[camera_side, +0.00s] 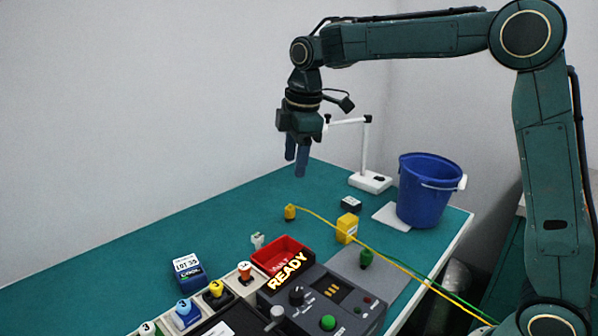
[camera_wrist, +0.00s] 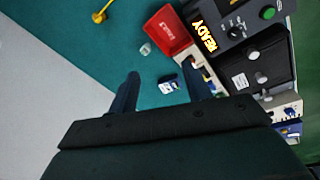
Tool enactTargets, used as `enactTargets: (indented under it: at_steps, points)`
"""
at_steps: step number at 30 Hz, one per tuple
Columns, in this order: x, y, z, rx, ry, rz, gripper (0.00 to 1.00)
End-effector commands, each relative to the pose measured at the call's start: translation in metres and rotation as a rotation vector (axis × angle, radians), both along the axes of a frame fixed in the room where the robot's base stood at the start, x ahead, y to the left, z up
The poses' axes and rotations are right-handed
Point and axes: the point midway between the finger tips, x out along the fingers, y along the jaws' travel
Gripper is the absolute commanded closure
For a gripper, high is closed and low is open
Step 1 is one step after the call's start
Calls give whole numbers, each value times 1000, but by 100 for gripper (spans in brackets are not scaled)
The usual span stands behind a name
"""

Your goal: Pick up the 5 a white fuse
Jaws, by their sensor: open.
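A small whitish fuse-like piece (camera_side: 257,240) stands on the green mat, just left of the red bin in the side view. It also shows in the wrist view (camera_wrist: 146,49), beyond my fingertips; its marking is too small to read. My gripper (camera_side: 296,166) points down, open and empty, high above the mat. In the wrist view my gripper (camera_wrist: 161,71) has its two dark fingers spread apart, with nothing between them. The whitish piece is well below the gripper and untouched.
A red bin (camera_side: 291,243) sits close beside the piece, against the READY panel (camera_side: 328,318). A blue labelled box (camera_side: 188,272) and coloured-top modules (camera_side: 216,292) are nearby. A yellow cabled plug (camera_side: 290,212), yellow block (camera_side: 347,228) and blue bucket (camera_side: 425,195) stand right. Mat behind is clear.

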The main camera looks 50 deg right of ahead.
Motion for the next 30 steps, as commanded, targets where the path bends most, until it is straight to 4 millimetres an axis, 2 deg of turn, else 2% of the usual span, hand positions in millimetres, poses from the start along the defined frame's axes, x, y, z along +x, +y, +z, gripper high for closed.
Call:
enactTargets:
  at_steps: [1,6,15,21,30]
  points:
    - [12,2,-8,-6,14,37,51]
    - [46,6,-33,-25,55,173,51]
    - [96,15,-86,-46,123,408,51]
    - [113,18,-112,-50,149,510,51]
    - [118,19,-119,-51,157,541,51]
